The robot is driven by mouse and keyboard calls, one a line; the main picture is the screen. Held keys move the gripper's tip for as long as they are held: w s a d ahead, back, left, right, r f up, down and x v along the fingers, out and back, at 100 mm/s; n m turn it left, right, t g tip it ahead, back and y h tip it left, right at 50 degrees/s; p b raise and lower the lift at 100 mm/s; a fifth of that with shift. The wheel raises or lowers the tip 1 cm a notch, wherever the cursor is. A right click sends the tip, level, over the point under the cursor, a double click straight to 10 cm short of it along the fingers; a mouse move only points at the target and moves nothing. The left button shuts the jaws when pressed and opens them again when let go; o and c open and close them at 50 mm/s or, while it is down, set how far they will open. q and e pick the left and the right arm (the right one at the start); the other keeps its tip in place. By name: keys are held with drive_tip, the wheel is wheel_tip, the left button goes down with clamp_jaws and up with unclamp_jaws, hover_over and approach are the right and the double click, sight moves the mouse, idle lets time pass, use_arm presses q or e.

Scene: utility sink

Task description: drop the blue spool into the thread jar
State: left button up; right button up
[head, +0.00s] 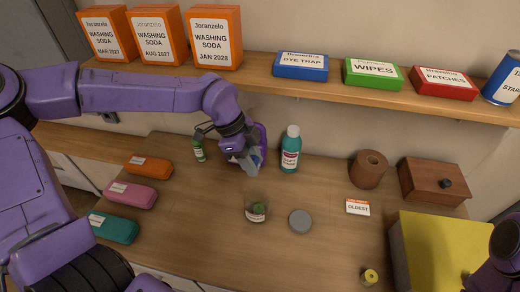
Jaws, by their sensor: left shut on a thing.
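The thread jar (256,207) is a clear open glass with a label, standing on the counter near the middle; a green spool (259,209) shows inside. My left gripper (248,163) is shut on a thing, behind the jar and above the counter. The held thing is mostly hidden by the gripper; I take it to be the blue spool, which shows nowhere else. A yellow spool (369,276) stands at the front right. A grey round lid (300,221) lies just right of the jar. My right gripper is not in view; only part of that arm shows at the right edge.
A teal bottle (291,150) stands right of my left gripper, and a purple bottle (261,139) stands partly behind it. A shelf (300,82) overhangs behind.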

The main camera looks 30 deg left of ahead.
use_arm(q)
drive_tip(key=f+b, duration=0.2)
drive_tip(key=f, duration=0.1)
drive_tip(key=f+b, duration=0.1)
drive_tip(key=f, duration=0.1)
drive_tip(key=shift+s+f+b, duration=0.15)
drive_tip(key=shift+s+b, duration=0.15)
drive_tip(key=shift+s, duration=0.05)
drive_tip(key=o, duration=1.1)
drive_tip(key=shift+s+r, duration=0.25)
drive_tip(key=shift+s, duration=0.3)
drive_tip(key=b+v, duration=0.2)
drive_tip(key=v, duration=0.8)
drive_tip(key=shift+s+a+r, duration=0.1)
drive_tip(key=shift+r, duration=0.15)
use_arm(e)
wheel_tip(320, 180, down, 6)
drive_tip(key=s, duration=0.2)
